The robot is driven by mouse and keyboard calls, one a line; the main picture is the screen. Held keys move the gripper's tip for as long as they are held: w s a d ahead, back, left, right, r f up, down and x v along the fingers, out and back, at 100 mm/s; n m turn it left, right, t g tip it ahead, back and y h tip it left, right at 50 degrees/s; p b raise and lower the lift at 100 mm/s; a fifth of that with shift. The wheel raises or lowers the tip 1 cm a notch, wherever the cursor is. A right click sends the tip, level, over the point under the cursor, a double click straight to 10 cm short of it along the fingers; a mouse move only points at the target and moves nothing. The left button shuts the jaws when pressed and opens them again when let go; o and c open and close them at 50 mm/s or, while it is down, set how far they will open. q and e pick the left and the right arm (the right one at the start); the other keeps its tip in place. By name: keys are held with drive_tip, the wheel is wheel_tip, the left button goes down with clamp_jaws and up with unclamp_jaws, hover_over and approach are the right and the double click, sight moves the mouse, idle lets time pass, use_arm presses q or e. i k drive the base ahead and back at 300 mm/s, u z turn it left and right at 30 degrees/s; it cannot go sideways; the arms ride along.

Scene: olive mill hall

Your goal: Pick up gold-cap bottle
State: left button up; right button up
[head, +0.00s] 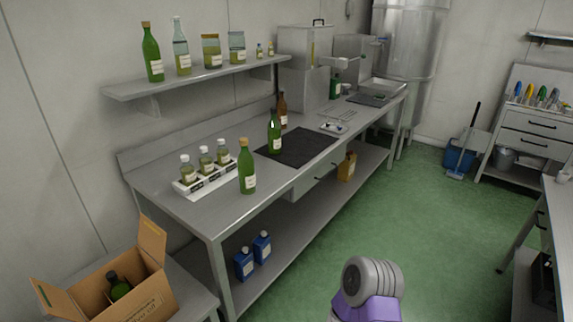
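A green bottle with a gold-tan cap (247,175) and a pale label stands upright near the front edge of the steel counter (205,213), right of a white rack. Another green bottle with a brownish-gold cap (153,58) stands at the left end of the wall shelf. A green bottle with a dark top (274,136) stands on the black mat. Neither of my grippers is in view; only a purple and grey part of my own arm shows at the bottom.
The white rack (205,181) holds small jars close to the front bottle. A brown bottle (282,108) stands behind the black mat (305,148). An open cardboard box (145,300) with a bottle inside is at lower left. The green floor is clear in front.

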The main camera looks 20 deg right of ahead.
sight(245, 162)
drive_tip(key=z, duration=0.1)
drive_tip(key=i, duration=0.9)
drive_tip(key=u, duration=0.35)
